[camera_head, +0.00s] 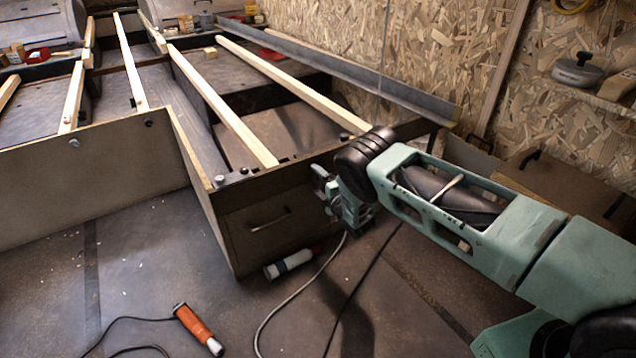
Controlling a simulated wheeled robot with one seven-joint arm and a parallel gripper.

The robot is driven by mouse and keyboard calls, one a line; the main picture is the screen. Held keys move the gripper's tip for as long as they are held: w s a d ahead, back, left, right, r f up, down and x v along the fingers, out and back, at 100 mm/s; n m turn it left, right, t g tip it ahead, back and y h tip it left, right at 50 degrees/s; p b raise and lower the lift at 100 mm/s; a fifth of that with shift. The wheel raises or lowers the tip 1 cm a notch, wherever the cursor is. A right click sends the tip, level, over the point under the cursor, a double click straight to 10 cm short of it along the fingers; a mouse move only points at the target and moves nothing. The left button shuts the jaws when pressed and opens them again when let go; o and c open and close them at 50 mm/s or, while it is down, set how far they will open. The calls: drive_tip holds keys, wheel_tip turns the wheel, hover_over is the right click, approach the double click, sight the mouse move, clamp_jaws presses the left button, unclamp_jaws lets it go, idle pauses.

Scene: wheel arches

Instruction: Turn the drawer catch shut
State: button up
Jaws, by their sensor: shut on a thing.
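The drawer (242,238) is set in the front of the low wooden frame, with a bar handle (270,221) across it. Its front looks flush with the panel around it. My gripper (323,187) is at the right side of this front, reaching in from the right. It is shut on the drawer catch, which its fingers and wrist mostly hide. I cannot tell the angle at which the catch stands.
An orange tool (198,328) with a cable lies further front. Cables cross the floor under my arm. Wooden slats (222,108) top the frame. A chipboard wall (440,60) stands behind.

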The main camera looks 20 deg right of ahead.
drive_tip(key=o, duration=1)
drive_tip(key=p+v, duration=0.5)
drive_tip(key=v, duration=1.2)
drive_tip(key=shift+s+p, duration=0.25)
drive_tip(key=shift+p, duration=0.15)
drive_tip(key=shift+d, duration=0.1)
